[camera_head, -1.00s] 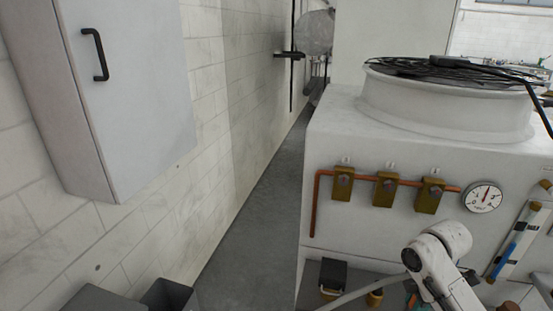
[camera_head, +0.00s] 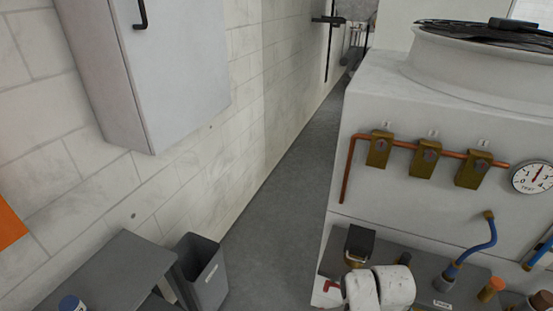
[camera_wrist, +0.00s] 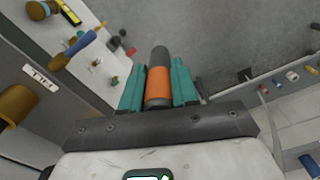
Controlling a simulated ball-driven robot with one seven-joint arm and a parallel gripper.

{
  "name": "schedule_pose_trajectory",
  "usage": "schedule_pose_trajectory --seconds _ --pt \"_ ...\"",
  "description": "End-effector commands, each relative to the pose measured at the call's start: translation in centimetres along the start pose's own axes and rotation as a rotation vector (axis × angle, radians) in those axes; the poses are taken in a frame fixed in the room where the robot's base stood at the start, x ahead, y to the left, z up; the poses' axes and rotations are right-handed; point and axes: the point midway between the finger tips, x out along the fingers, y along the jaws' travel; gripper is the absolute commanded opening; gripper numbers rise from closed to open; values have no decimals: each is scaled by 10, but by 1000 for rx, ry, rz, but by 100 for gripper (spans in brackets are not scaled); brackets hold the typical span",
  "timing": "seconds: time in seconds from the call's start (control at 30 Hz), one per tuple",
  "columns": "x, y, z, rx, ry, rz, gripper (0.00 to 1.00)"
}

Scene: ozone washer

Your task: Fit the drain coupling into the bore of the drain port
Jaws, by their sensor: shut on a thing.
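In the wrist view, my gripper (camera_wrist: 158,88) has teal fingers shut on a cylinder with an orange band and a dark grey end (camera_wrist: 158,58). I take this cylinder to be the drain coupling. It points away from the wrist, over grey floor, and its end touches nothing that I can see. In the head view only white links of my arm show at the bottom edge; the gripper and the held part are out of sight there. I cannot identify the drain port or its bore for certain in either view.
The white machine (camera_head: 420,120) stands at the right, with brass valves (camera_head: 425,158) and a gauge (camera_head: 533,177). Its grey ledge (camera_head: 335,262) carries a blue hose (camera_head: 480,258) and an orange-topped fitting (camera_head: 490,290). A grey bin (camera_head: 203,280) and bench (camera_head: 110,275) stand left. Floor between is clear.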

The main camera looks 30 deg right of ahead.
Motion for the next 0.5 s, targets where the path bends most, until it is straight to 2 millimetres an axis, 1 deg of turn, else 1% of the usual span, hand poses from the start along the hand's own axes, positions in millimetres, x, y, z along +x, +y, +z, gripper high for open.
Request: schedule_pose_trajectory --seconds 0.03,0.2,0.37,0.5 --pt "6 -10 -8 15 1 -2 0" --pt "15 -37 -33 97 1 -3 0" --pt "18 -59 -56 159 3 -3 0" --pt "17 -79 -79 209 4 -5 0"
